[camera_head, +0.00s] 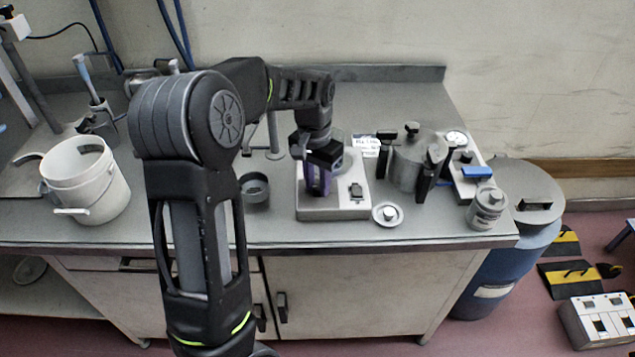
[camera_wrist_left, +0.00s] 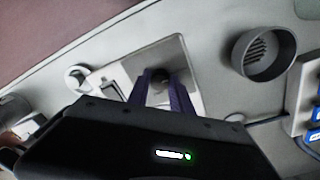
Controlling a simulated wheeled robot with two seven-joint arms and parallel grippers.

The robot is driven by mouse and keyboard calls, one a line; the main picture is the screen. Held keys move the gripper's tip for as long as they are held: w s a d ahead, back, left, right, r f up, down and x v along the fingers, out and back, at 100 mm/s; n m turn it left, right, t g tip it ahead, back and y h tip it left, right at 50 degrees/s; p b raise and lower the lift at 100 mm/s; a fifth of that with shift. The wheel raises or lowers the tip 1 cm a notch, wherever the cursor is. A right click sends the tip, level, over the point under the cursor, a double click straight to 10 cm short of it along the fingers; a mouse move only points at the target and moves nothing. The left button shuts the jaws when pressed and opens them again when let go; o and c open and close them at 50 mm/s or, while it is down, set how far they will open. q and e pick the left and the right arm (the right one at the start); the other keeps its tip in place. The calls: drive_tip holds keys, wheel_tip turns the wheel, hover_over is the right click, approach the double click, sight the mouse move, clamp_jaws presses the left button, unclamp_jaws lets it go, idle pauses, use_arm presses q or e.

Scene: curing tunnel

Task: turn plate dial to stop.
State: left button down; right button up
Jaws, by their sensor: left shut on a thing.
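The plate (camera_head: 338,213) is a pale box on the bench, with a rocker switch (camera_head: 356,191) on its front right; it also shows in the left wrist view (camera_wrist_left: 146,58). My left gripper (camera_head: 318,188) reaches down to the plate's front left with its purple fingers. In the left wrist view, my left gripper (camera_wrist_left: 162,82) is shut on the dark dial (camera_wrist_left: 161,92), one finger on each side. The dial's marking and the stop cannot be made out. In the head view the fingers hide the dial. My right gripper is not in view.
A round dark cup (camera_head: 255,188) stands left of the plate. A small lidded dish (camera_head: 386,214), a clamped pot (camera_head: 409,165) and a grey can (camera_head: 487,207) stand to the right. A white bucket (camera_head: 84,183) is at the far left. Bench between bucket and cup is partly hidden by my arm.

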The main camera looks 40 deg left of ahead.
sight(316, 186)
use_arm(q)
drive_tip(key=shift+n, duration=0.3)
drive_tip(key=c, duration=1.1)
unclamp_jaws()
drive_tip(key=shift+c, duration=0.2)
wheel_tip(316, 186, up, 8)
drive_tip(key=shift+a+f+b, duration=0.1)
drive_tip(key=shift+a+b, duration=0.05)
drive_tip(key=shift+b, duration=0.3)
